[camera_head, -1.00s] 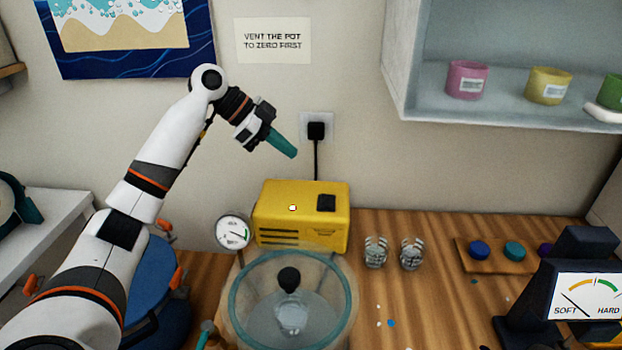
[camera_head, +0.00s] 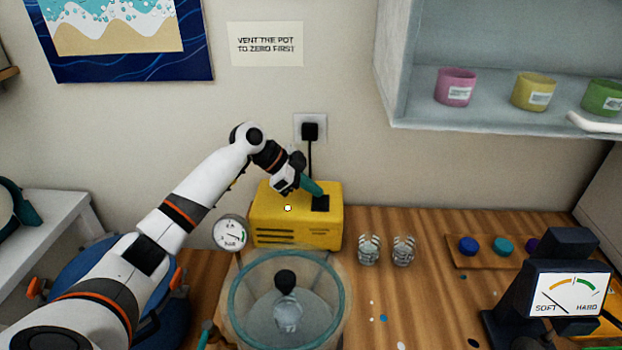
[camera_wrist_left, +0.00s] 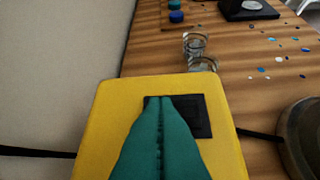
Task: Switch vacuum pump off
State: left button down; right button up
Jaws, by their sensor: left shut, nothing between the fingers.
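The yellow vacuum pump (camera_head: 275,226) stands on the wooden bench against the wall, and its yellow top also shows in the left wrist view (camera_wrist_left: 112,108). A black switch (camera_head: 321,204) sits at the right of its top; in the left wrist view the switch plate (camera_wrist_left: 196,118) is partly hidden behind the fingers. My left gripper (camera_head: 316,190) is shut and empty, its teal fingertips pointing down at the switch. In the left wrist view the fingertips (camera_wrist_left: 158,100) overlap the switch's edge; I cannot tell whether they touch it. My right gripper is not in view.
A round gauge (camera_head: 230,233) and a clear pot (camera_head: 285,300) stand in front of the pump. Glass cups (camera_head: 403,250) stand to its right. A black cord runs to a wall outlet (camera_head: 310,130). A hardness meter (camera_head: 570,292) is at the right.

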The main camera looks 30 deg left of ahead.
pick_arm(q)
jog(key=shift+f+b, duration=0.3)
jog(key=shift+f, duration=0.2)
jog(key=shift+r, duration=0.2)
